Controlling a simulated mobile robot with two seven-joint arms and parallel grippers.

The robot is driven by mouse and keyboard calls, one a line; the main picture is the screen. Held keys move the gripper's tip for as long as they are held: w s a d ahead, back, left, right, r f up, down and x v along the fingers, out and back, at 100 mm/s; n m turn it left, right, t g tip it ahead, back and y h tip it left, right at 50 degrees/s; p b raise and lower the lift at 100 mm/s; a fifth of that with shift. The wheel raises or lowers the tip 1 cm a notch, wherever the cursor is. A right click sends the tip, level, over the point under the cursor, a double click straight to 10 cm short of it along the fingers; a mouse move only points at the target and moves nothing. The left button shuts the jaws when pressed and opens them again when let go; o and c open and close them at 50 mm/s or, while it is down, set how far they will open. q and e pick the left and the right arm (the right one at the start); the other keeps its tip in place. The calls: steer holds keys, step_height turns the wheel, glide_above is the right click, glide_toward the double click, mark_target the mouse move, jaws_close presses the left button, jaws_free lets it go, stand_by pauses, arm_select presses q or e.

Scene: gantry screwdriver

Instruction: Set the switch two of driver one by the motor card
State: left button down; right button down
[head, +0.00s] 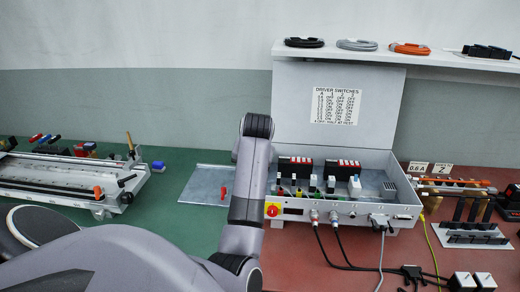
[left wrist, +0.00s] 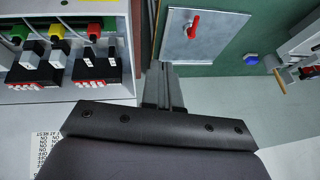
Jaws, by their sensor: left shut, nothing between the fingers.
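The open grey control box (head: 345,210) holds two black drivers, a left one (head: 287,178) and a right one (head: 343,172), with red and white switch blocks. I cannot read the switch positions or driver numbers. The drivers show upside down in the left wrist view, one near the gripper (left wrist: 97,70) and one farther left (left wrist: 36,72). The card reading 0.6 A (head: 417,168) stands right of the box. A driver switches chart (head: 334,107) is on the raised lid. My left gripper (left wrist: 160,68) is shut and empty beside the box wall; my arm hides it in the head view.
A grey plate with a red handle (head: 205,185) lies left of the box. A rail fixture (head: 70,178) stands farther left. Cables (head: 345,262) run from the box front. A shelf (head: 400,54) holds cable coils.

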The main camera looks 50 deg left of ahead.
arm_select(q)
steer(key=s+d+f+m+t+h, duration=0.15)
steer(key=s+d+f+m, duration=0.25)
steer(key=s+d+f, duration=0.55)
steer(key=s+d+f+m+t+h, duration=0.1)
steer(key=s+d+f+m+h, duration=0.35)
steer(key=s+d, duration=0.8)
steer(key=w+d+f+t+h, duration=0.1)
steer(key=w+d+f+t, duration=0.3)
steer(key=d+f, duration=0.3)
steer(key=shift+f+m+t, duration=0.45)
steer(key=shift+f, duration=0.1)
steer(key=shift+w, duration=0.15)
